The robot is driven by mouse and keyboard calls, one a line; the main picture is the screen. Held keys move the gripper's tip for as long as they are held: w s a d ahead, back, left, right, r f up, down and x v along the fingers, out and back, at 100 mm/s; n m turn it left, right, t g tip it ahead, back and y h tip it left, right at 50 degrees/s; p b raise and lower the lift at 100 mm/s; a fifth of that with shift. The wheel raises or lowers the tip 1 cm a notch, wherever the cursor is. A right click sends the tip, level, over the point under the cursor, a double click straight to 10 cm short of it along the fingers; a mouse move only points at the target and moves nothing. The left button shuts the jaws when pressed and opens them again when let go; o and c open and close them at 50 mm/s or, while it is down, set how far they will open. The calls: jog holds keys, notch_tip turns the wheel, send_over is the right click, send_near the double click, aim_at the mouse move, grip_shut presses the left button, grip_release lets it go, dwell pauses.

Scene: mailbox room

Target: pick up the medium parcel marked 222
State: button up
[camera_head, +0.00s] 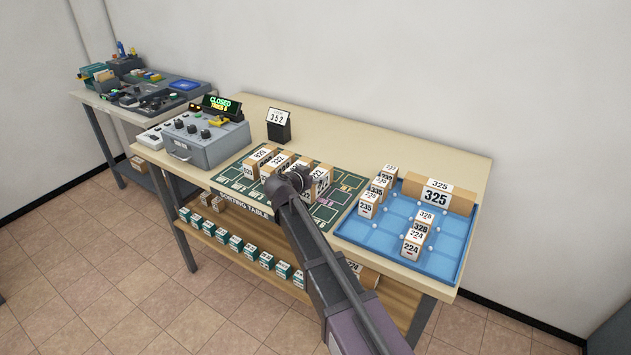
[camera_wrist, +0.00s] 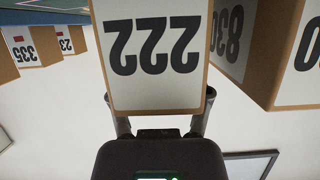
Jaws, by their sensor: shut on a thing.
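The parcel marked 222 (camera_wrist: 153,52) is a brown box with a white label, upside down in the wrist view. My gripper (camera_wrist: 158,122) is shut on it, with a finger at each side of the box. In the head view my gripper (camera_head: 287,183) is over the green sorting mat, and my arm hides part of the parcels there. A parcel whose label ends in 22 (camera_head: 322,174) shows just right of my gripper. I cannot tell from the head view whether the parcel is clear of the mat.
Parcels marked 830 (camera_wrist: 233,36) and 332 (camera_head: 278,160) stand close by. A blue tray (camera_head: 390,237) at right holds parcels marked 325 (camera_head: 436,197), 328 and 224. A grey control box (camera_head: 203,143) and a 352 sign (camera_head: 278,124) stand left and behind.

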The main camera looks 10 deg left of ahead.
jog(key=shift+r, duration=0.1)
notch_tip(320, 180, up, 3)
jog(key=p, duration=0.3)
jog(key=shift+r, duration=0.1)
jog(key=s+d+p, duration=0.1)
jog(key=s+d, duration=0.2)
jog(key=s, duration=0.4)
jog(key=s+d+r+p, duration=0.1)
jog(key=s+d, duration=0.3)
jog(key=s, duration=0.3)
jog(key=shift+s+r, duration=0.15)
jog(key=shift+r, duration=0.15)
